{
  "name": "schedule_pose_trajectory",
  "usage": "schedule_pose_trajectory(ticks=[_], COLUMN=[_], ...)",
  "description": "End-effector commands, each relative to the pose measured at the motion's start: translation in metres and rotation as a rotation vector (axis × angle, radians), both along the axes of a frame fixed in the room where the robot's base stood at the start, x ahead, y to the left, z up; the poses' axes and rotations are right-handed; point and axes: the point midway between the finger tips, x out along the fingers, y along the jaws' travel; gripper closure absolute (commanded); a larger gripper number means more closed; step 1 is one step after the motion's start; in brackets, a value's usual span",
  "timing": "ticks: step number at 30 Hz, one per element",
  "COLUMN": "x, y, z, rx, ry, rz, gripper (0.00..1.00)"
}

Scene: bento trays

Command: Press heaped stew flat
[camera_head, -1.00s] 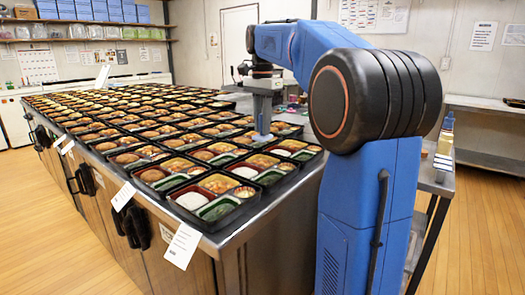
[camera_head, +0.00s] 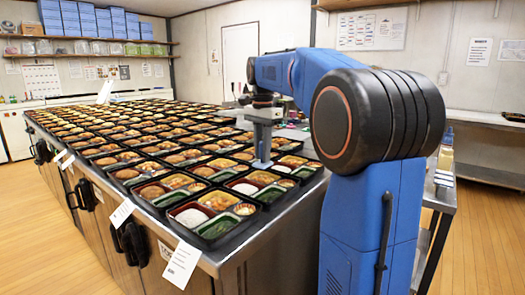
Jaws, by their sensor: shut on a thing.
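Bento trays cover the steel counter in rows. The nearest tray (camera_head: 238,228) has a dark rim and holds white rice, a green compartment and a larger compartment of orange-brown stew (camera_head: 220,200). My gripper (camera_head: 263,112) is over the right side of the trays, shut on a pale grey upright tool (camera_head: 262,142). The tool's lower end is down among the trays near the right edge of the rows. I cannot tell whether it touches food, or whether the stew under it is heaped or flat.
Trays stand close together, leaving little bare counter except the steel edge (camera_head: 240,257) at the front right. A steel side table (camera_head: 437,190) with small items stands behind my arm at the right. Shelves with blue boxes (camera_head: 88,18) are at the back left.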

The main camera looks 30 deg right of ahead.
Motion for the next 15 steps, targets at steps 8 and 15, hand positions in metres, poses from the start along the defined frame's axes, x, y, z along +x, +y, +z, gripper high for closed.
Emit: schedule_pose_trajectory(ticks=[8,15], x=[0.0000,-0.0001], y=[0.0000,0.0000], z=[0.0001,-0.0029], rx=[0.000,0.000], ry=[0.000,0.001], rz=[0.000,0.000], gripper=[1.00,1.00])
